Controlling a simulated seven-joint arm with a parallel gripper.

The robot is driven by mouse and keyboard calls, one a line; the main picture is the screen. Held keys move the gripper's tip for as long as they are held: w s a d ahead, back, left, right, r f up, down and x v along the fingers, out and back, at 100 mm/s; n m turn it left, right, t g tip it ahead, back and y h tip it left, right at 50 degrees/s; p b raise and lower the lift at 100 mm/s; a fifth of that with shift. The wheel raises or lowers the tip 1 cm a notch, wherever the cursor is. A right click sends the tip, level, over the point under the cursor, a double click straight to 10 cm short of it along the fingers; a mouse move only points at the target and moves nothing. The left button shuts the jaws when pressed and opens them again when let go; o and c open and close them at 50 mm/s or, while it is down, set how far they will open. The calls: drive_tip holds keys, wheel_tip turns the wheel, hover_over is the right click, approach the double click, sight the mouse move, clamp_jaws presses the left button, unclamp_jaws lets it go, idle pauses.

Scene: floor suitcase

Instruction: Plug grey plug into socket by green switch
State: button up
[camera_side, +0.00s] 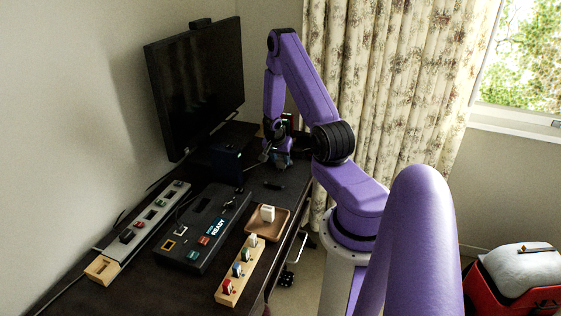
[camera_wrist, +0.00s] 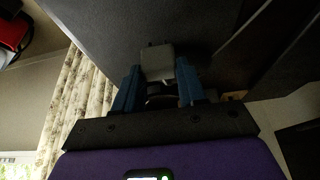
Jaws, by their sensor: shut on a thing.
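My gripper (camera_side: 281,160) is at the far end of the desk, beyond the black panel and near the monitor. In the wrist view, its blue fingers (camera_wrist: 157,88) are shut on the grey plug (camera_wrist: 157,62), with the prongs pointing away from the gripper. In the side view the plug is too small to make out. A long grey socket strip (camera_side: 143,224) with a wooden end lies at the left of the desk, apart from my gripper. It bears several small dark sockets and switches; I cannot clearly tell which switch is green.
A black panel (camera_side: 222,205) with a READY display and coloured buttons lies mid-desk. A wooden tray (camera_side: 281,224) holds a white plug (camera_side: 267,213). A wooden rack (camera_side: 229,293) with several coloured pieces is at the front. The monitor (camera_side: 198,85) stands at the back left. A red case (camera_side: 500,290) is on the right.

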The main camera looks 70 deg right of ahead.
sight(281, 160)
wheel_tip(281, 160, up, 9)
idle(0.6)
